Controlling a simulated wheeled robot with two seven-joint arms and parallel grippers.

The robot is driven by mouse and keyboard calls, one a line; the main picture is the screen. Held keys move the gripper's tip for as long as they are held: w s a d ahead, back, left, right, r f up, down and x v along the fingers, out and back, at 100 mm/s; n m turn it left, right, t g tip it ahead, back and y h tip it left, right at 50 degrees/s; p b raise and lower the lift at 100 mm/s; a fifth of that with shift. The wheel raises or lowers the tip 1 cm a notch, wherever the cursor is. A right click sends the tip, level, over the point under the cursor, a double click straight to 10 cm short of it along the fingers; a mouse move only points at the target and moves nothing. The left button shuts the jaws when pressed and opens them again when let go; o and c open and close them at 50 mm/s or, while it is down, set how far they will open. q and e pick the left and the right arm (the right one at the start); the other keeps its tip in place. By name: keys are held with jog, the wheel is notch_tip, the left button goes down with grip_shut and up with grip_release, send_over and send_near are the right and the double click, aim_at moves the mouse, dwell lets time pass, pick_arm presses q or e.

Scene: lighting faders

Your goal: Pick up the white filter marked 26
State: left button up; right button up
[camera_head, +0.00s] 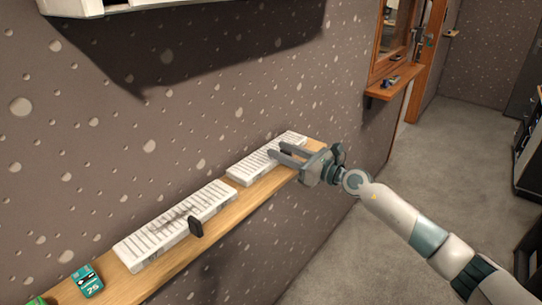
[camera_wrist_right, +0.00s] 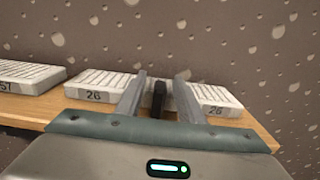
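The white filter marked 26 (camera_head: 252,168) lies on the wooden shelf, with white slats on top. In the right wrist view, this filter (camera_wrist_right: 95,88) shows the number 26 on its front face on both sides of my gripper. A black upright handle (camera_wrist_right: 158,98) stands at its middle. My right gripper (camera_head: 279,151) is open over the filter in the head view. In the right wrist view, its fingers (camera_wrist_right: 160,78) lie either side of the handle, with gaps visible. The fingers and palm hide part of the filter. My left gripper is in no view.
Another slatted white filter (camera_head: 165,226) with a black handle (camera_head: 195,227) lies left on the narrow shelf (camera_head: 130,287). A patterned wall (camera_head: 110,160) stands close behind; open carpet (camera_head: 425,165) lies right.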

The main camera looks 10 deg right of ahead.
jog(key=shift+c, duration=0.6)
grip_shut()
jog(key=shift+r, duration=0.1)
jog(key=shift+r, duration=0.9)
notch_tip(320, 180, up, 3)
jog(key=shift+f+p, duration=0.15)
jog(key=shift+p, duration=0.4)
jog(key=s+d+r+b, duration=0.2)
jog(key=s+d+r, duration=0.4)
jog(key=s, duration=0.4)
jog(key=shift+d+r+b, duration=0.15)
jog(key=shift+r+b, duration=0.1)
jog(key=shift+b, duration=0.15)
